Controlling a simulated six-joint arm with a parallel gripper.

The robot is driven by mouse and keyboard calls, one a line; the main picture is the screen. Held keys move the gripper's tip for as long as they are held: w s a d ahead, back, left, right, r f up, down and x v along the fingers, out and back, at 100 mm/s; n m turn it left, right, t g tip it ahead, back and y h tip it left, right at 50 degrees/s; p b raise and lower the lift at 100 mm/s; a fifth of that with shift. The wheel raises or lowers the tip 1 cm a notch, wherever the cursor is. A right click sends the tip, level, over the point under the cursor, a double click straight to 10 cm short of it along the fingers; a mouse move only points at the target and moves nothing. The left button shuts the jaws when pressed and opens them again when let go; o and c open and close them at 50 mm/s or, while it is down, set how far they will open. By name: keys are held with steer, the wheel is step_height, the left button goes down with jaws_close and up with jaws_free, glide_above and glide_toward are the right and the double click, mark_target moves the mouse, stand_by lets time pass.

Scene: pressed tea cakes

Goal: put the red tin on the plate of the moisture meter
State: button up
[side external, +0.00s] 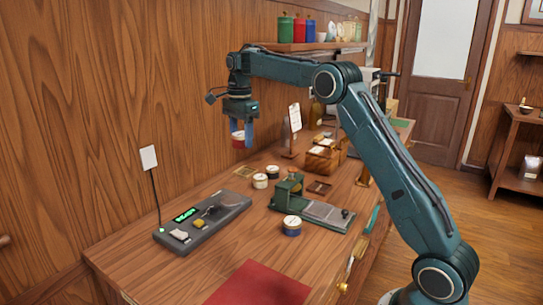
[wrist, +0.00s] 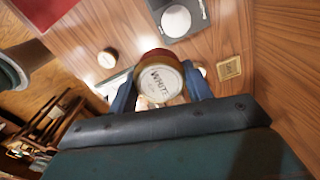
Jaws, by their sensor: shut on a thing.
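My gripper (side external: 241,133) is shut on the red tin (side external: 238,139) and holds it well above the table, near the wall. In the wrist view the tin's white lid (wrist: 160,80), lettered "WHITE", faces the camera between the two blue fingers. A red band shows at its edge. The moisture meter (side external: 178,241) is a long dark device with a green lit display, lying on the table below and to the left of the gripper. Its round pale plate (wrist: 176,21) shows at the top of the wrist view, apart from the tin.
A red mat (side external: 260,286) lies in front. A wooden box (side external: 322,159) stands farther back.

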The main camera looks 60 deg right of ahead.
steer(key=shift+n, duration=0.3)
steer(key=shift+w+a+r, duration=0.1)
steer(key=shift+w+r, duration=0.15)
steer(key=shift+w, duration=0.95)
steer(key=shift+w+a+r, duration=0.1)
steer(key=shift+w+r, duration=0.1)
steer(key=shift+w, duration=0.95)
steer(key=shift+w, duration=0.1)
steer(key=shift+f, duration=0.1)
glide_above(232, 199)
step_height(232, 199, down, 16)
steer(key=shift+a+r, duration=0.1)
steer(key=shift+r, duration=0.15)
steer(key=shift+f, duration=2.15)
steer(key=shift+f, duration=0.15)
